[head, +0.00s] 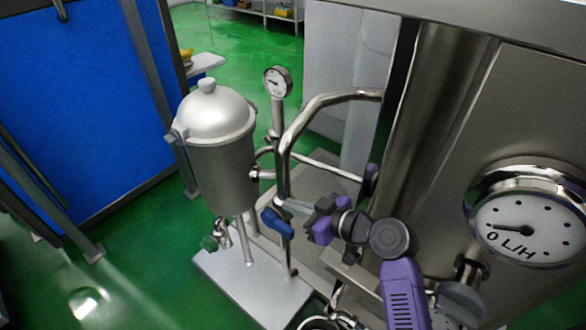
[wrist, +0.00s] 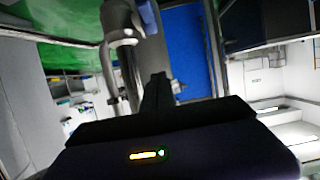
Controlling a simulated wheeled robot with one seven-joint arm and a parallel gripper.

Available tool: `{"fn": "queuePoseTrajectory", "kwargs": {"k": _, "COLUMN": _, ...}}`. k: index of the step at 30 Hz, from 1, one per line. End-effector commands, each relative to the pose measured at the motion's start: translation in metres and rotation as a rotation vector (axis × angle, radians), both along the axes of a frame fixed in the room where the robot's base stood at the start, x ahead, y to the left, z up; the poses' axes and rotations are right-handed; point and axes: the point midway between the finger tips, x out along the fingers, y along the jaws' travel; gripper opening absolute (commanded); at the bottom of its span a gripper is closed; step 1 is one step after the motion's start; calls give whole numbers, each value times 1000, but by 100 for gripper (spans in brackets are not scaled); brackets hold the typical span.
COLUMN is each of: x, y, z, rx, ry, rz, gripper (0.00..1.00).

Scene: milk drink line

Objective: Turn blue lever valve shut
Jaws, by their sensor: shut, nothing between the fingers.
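The blue lever (head: 277,223) of the valve sits low on a vertical steel pipe, slanting down to the right in the head view. A blue piece, probably this lever, shows at the top edge of the wrist view (wrist: 148,16). My gripper (head: 284,205) is shut and empty, its tips just above and beside the lever near the pipe. I cannot tell whether the tips touch it. In the wrist view the dark fingers (wrist: 158,88) are together, pointing up toward the pipe (wrist: 125,36). The valve body is partly hidden.
A small gauge (head: 277,83) rises behind. A steel cabinet with a large 0 L/H dial (head: 530,228) stands right. Green floor is open at left.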

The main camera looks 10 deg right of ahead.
Motion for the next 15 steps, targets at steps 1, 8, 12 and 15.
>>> {"fn": "queuePoseTrajectory", "kwargs": {"k": 1, "x": 1, "y": 0, "z": 15, "rx": -1, "ry": -5, "rz": 0, "gripper": 0}}
{"fn": "queuePoseTrajectory", "kwargs": {"k": 8, "x": 1, "y": 1, "z": 66, "rx": 1, "ry": -8, "rz": 1, "gripper": 0}}
{"fn": "queuePoseTrajectory", "kwargs": {"k": 12, "x": 1, "y": 0, "z": 91, "rx": 0, "ry": -7, "rz": 0, "gripper": 0}}
{"fn": "queuePoseTrajectory", "kwargs": {"k": 15, "x": 1, "y": 0, "z": 102, "rx": 1, "ry": -6, "rz": 0, "gripper": 0}}
